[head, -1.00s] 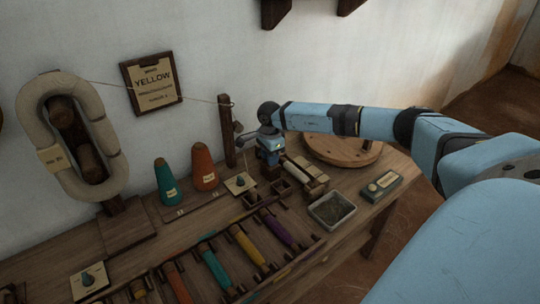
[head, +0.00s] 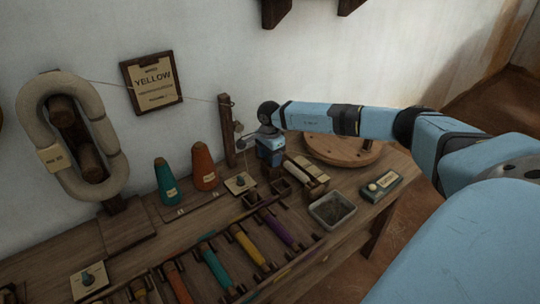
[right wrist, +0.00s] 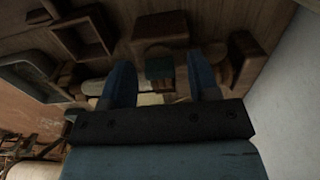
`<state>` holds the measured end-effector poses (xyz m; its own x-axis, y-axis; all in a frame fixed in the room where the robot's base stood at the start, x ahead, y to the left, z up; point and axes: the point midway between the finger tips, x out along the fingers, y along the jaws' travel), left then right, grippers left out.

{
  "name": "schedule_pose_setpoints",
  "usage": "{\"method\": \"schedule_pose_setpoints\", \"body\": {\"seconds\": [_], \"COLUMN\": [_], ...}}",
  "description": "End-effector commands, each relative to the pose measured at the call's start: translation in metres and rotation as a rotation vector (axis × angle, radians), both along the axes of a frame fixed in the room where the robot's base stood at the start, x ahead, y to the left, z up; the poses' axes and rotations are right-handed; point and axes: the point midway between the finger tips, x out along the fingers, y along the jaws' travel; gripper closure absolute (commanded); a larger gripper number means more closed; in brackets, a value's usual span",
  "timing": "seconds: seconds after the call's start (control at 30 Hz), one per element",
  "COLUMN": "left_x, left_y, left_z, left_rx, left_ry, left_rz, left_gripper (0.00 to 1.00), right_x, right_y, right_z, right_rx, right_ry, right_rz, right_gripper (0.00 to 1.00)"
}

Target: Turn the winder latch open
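My right gripper (head: 271,160) points down over the back of the bench, just right of the wooden post (head: 227,130). In the right wrist view its two blue fingers (right wrist: 162,78) stand apart. A small dark green piece (right wrist: 160,68) and pale parts show between and beyond them; I cannot tell whether the fingers touch any of it. A wooden block with a pale roller (head: 306,172) sits right beside the gripper. I cannot pick out the winder latch for sure; the gripper may hide it. A small knob on a cream plate (head: 240,183) stands left of the gripper. My left gripper is out of view.
Green (head: 167,182) and orange (head: 204,167) cones stand to the left. Several coloured bobbins lie in a front rack (head: 192,288). A metal tray (head: 332,209), a small labelled box (head: 382,186) and a round wooden board (head: 342,150) are to the right. A thread runs to the post.

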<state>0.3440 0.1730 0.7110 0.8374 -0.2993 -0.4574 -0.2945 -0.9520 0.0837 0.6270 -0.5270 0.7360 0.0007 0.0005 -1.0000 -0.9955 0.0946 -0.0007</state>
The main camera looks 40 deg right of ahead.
Motion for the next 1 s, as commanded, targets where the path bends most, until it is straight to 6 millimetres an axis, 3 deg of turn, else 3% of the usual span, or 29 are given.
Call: {"method": "schedule_pose_setpoints", "body": {"seconds": [0.23, 0.37, 0.8, 1.0], "left_x": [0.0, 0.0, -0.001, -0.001], "left_y": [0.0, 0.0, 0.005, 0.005], "left_z": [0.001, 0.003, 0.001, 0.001], "left_rx": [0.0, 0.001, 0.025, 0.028], "left_ry": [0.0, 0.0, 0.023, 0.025], "left_rz": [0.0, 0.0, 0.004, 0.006], "left_gripper": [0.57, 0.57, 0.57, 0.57], "right_x": [0.0, 0.0, 0.0, 0.0], "right_y": [0.0, 0.0, 0.0, 0.0], "right_z": [0.002, 0.014, 0.109, 0.132], "right_rx": [0.0, 0.0, -0.001, 0.0], "right_ry": [0.0, -0.001, -0.002, 0.0], "right_rz": [-0.001, 0.0, 0.0, 0.0], "right_gripper": [0.45, 0.45, 0.45, 0.45]}}
